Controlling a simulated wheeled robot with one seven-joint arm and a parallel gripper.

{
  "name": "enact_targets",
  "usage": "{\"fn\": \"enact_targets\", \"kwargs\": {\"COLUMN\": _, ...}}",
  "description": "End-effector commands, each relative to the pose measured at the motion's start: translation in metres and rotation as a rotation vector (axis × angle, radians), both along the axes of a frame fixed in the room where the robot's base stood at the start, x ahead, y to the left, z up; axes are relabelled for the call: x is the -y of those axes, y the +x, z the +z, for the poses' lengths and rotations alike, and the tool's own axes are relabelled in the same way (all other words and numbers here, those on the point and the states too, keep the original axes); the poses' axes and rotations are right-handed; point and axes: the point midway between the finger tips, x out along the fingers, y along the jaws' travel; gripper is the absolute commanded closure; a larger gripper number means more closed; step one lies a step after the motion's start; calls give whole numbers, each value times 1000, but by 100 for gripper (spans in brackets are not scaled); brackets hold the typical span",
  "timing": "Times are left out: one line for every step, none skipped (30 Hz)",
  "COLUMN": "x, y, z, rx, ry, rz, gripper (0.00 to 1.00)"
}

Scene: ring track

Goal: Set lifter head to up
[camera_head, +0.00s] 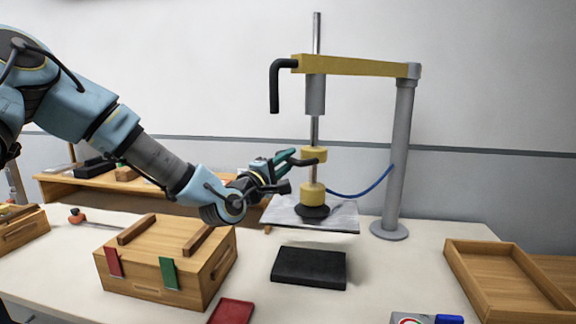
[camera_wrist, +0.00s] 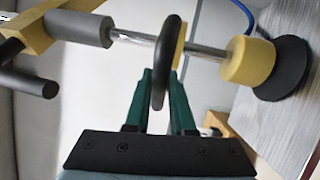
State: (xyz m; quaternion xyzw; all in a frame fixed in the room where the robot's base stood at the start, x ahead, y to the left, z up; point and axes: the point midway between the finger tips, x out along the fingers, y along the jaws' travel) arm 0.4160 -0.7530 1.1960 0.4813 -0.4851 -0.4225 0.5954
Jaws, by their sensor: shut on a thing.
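The lifter has a grey post (camera_head: 402,150), a yellow beam (camera_head: 350,65) and a thin vertical rod (camera_head: 315,128). Its head is a lower yellow collar (camera_head: 313,192) over a black cup (camera_head: 312,211); both also show in the wrist view, the collar (camera_wrist: 248,62) and the cup (camera_wrist: 285,68). The cup is low, at the grey plate (camera_head: 342,216); I cannot tell whether it presses on it. A black ring handle (camera_wrist: 162,60) sits by the upper yellow collar (camera_head: 313,154). My gripper (camera_head: 298,158) is shut on this handle, its green fingers on either side (camera_wrist: 160,85).
A wooden box (camera_head: 150,262) with red and green tabs stands at the front left. A black block (camera_head: 309,267) lies before the plate. A wooden tray (camera_head: 470,275) is at the right. A blue hose (camera_head: 360,190) runs to the post. Free table lies around the post.

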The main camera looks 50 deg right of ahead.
Motion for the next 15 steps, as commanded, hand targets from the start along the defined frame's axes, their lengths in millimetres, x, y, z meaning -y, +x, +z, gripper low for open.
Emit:
{"fn": "enact_targets", "kwargs": {"x": 0, "y": 0, "z": 0, "rx": 0, "ry": 0, "rz": 0, "gripper": 100}}
{"fn": "enact_targets", "kwargs": {"x": 0, "y": 0, "z": 0, "rx": 0, "ry": 0, "rz": 0, "gripper": 100}}
{"fn": "enact_targets", "kwargs": {"x": 0, "y": 0, "z": 0, "rx": 0, "ry": 0, "rz": 0, "gripper": 100}}
{"fn": "enact_targets", "kwargs": {"x": 0, "y": 0, "z": 0, "rx": 0, "ry": 0, "rz": 0, "gripper": 100}}
{"fn": "enact_targets", "kwargs": {"x": 0, "y": 0, "z": 0, "rx": 0, "ry": 0, "rz": 0, "gripper": 100}}
{"fn": "enact_targets", "kwargs": {"x": 0, "y": 0, "z": -1, "rx": 0, "ry": 0, "rz": 0, "gripper": 100}}
{"fn": "enact_targets", "kwargs": {"x": 0, "y": 0, "z": -1, "rx": 0, "ry": 1, "rz": 0, "gripper": 74}}
{"fn": "enact_targets", "kwargs": {"x": 0, "y": 0, "z": -1, "rx": 0, "ry": 1, "rz": 0, "gripper": 71}}
{"fn": "enact_targets", "kwargs": {"x": 0, "y": 0, "z": -1, "rx": 0, "ry": 1, "rz": 0, "gripper": 67}}
{"fn": "enact_targets", "kwargs": {"x": 0, "y": 0, "z": -1, "rx": 0, "ry": 1, "rz": 0, "gripper": 63}}
{"fn": "enact_targets", "kwargs": {"x": 0, "y": 0, "z": -1, "rx": 0, "ry": 1, "rz": 0, "gripper": 60}}
{"fn": "enact_targets", "kwargs": {"x": 0, "y": 0, "z": -1, "rx": 0, "ry": 1, "rz": 0, "gripper": 55}}
{"fn": "enact_targets", "kwargs": {"x": 0, "y": 0, "z": -1, "rx": 0, "ry": 1, "rz": 0, "gripper": 52}}
{"fn": "enact_targets", "kwargs": {"x": 0, "y": 0, "z": -1, "rx": 0, "ry": 1, "rz": 0, "gripper": 49}}
{"fn": "enact_targets", "kwargs": {"x": 0, "y": 0, "z": -1, "rx": 0, "ry": 1, "rz": 0, "gripper": 48}}
